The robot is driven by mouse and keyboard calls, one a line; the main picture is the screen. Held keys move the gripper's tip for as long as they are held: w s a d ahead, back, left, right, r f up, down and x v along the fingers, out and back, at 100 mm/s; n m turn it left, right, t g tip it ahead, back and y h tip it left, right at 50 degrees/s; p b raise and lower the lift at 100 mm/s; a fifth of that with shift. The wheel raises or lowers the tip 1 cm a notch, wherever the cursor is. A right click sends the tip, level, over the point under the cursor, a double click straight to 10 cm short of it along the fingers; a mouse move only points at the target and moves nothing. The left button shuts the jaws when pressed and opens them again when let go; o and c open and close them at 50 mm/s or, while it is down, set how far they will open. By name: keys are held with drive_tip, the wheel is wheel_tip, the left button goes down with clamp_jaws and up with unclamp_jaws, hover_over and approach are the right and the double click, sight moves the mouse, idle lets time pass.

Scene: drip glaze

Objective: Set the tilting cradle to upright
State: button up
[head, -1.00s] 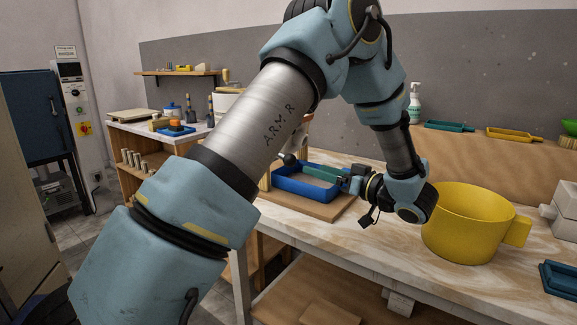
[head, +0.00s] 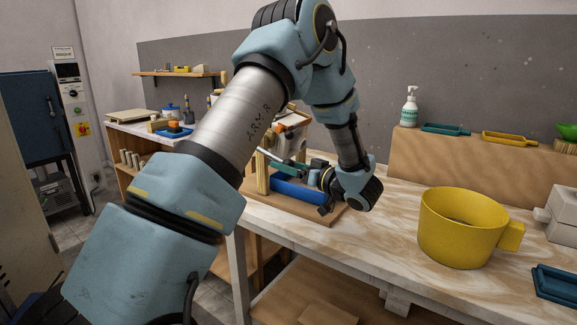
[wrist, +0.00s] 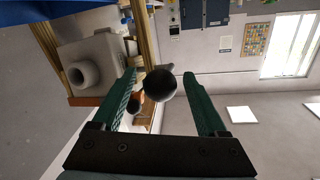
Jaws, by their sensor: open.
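The tilting cradle stands on a wooden base (head: 322,215) at the bench's left end, with wooden posts (head: 262,172) and a blue tray (head: 298,191) low down. A pale block-like body (head: 292,124) shows between the posts, partly behind my arm. In the wrist view, a grey body with a round spout (wrist: 85,72) lies beside the wooden posts (wrist: 146,35). My gripper (wrist: 162,76) is open, its green fingers either side of a black ball knob (wrist: 160,83). I cannot tell whether they touch it.
A large yellow mug-shaped tub (head: 460,230) stands on the bench to the right. A blue tray (head: 556,284) and grey blocks (head: 562,215) are at the right edge. A raised wooden shelf (head: 470,165) holds a pump bottle (head: 409,107) and small trays. Bench between cradle and tub is clear.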

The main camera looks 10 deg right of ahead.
drive_tip(key=shift+c, duration=0.3)
clamp_jaws()
idle(1.1)
